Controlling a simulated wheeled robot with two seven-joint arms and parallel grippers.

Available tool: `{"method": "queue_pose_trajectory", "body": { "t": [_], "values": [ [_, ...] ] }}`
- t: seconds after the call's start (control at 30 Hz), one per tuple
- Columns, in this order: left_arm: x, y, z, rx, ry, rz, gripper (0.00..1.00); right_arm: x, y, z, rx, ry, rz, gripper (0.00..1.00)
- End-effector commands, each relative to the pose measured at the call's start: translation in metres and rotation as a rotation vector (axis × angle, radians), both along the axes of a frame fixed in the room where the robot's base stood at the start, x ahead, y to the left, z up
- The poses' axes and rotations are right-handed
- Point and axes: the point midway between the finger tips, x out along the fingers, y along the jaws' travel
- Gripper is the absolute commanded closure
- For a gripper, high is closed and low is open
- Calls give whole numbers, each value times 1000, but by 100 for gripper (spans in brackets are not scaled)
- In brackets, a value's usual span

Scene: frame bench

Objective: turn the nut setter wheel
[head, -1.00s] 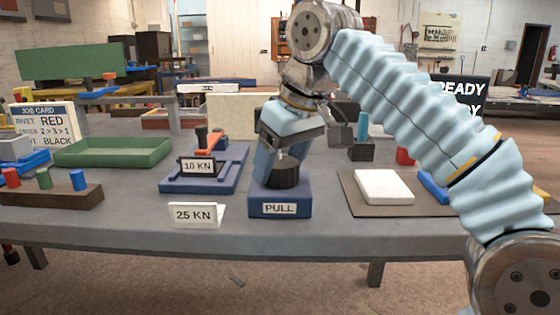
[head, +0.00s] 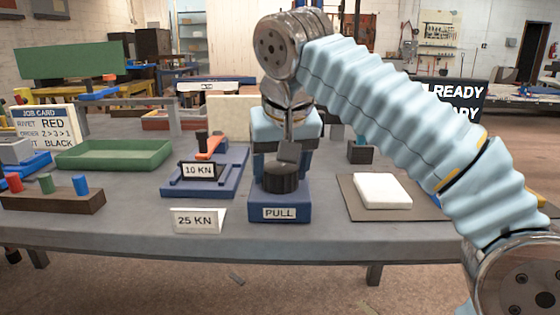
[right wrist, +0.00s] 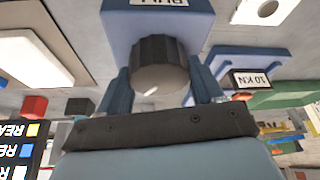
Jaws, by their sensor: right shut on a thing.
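The nut setter wheel (head: 281,179) is a dark ribbed knob on top of a blue block (head: 280,202) labelled PULL. The far finger contacts are partly hidden in the head view. My left gripper is not in view.
Left of the wheel stands a blue fixture (head: 205,180) with an orange-handled lever and a 10 KN sign. A 25 KN sign (head: 197,220) stands at the front edge. A white block (head: 381,191) lies on a dark mat at right. A green tray (head: 115,154) is at left.

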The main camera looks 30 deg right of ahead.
Motion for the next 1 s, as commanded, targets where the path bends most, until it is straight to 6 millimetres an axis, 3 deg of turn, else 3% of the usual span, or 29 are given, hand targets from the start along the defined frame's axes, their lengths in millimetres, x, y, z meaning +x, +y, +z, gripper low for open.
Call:
{"method": "queue_pose_trajectory", "body": {
  "t": [0.5,1.0],
  "values": [
    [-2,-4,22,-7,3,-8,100,0,-1,2,-1,-1,-391,64],
    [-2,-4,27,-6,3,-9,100,0,-1,0,1,-1,-500,64]
  ]
}}
